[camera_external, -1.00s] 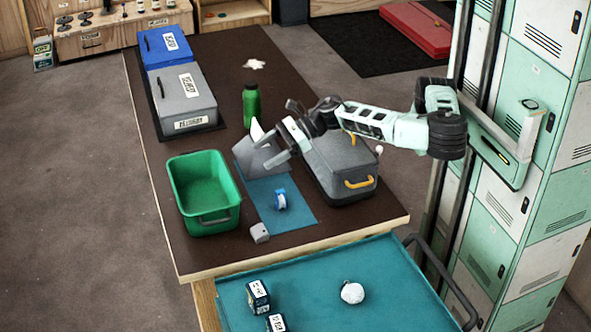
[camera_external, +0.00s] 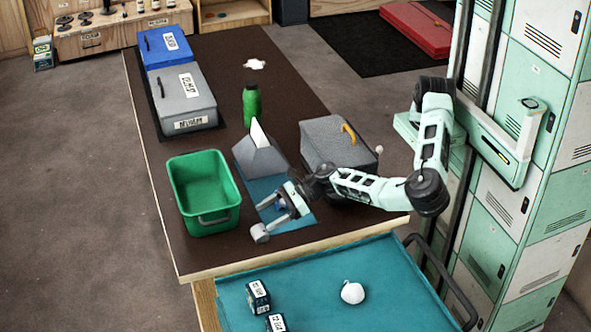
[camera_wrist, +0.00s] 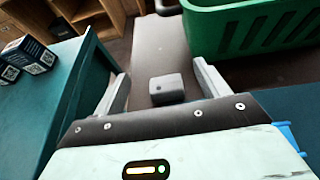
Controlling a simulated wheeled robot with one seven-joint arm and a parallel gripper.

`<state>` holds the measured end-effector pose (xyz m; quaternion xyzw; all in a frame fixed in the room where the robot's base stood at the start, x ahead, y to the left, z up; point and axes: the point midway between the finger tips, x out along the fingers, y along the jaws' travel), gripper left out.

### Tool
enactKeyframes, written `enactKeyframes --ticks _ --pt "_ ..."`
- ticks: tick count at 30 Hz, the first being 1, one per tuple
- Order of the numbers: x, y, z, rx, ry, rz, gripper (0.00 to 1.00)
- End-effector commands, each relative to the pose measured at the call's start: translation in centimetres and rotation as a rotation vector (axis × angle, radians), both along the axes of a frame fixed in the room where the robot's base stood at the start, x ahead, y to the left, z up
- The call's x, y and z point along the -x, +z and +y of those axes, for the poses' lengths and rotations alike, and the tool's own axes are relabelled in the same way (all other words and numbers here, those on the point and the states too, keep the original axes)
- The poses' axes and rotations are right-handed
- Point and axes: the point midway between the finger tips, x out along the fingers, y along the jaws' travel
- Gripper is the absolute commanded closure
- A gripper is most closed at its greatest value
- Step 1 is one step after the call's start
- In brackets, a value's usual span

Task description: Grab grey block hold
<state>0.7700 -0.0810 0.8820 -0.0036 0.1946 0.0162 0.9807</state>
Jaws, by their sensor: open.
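The grey block hold (camera_external: 260,233) is a small rounded block on the brown table, near its front edge and just off the blue mat. In the wrist view the block hold (camera_wrist: 167,89) shows between my two fingers, with a small dark hole in its face. My gripper (camera_external: 277,213) is open and low over the front of the blue mat, its fingers pointing left toward the block. In the wrist view my gripper (camera_wrist: 160,80) has a finger on either side of the block. I cannot tell whether a finger touches it.
A green bin (camera_external: 236,197) stands left of the block. A grey wedge (camera_external: 262,160) and a grey case (camera_external: 330,140) with a yellow handle stand behind my gripper. A teal cart (camera_external: 400,290) in front holds two dark boxes and a white round item (camera_external: 352,292).

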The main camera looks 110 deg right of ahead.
Motion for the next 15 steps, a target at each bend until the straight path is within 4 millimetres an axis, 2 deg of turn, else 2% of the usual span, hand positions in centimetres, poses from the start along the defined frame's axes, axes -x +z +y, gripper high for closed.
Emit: enactKeyframes --ticks 11,15 --pt "-0.1 -4.9 0.0 0.001 0.001 0.002 0.25" --pt "-2.1 -5.4 0.0 -0.001 0.000 0.000 0.25"
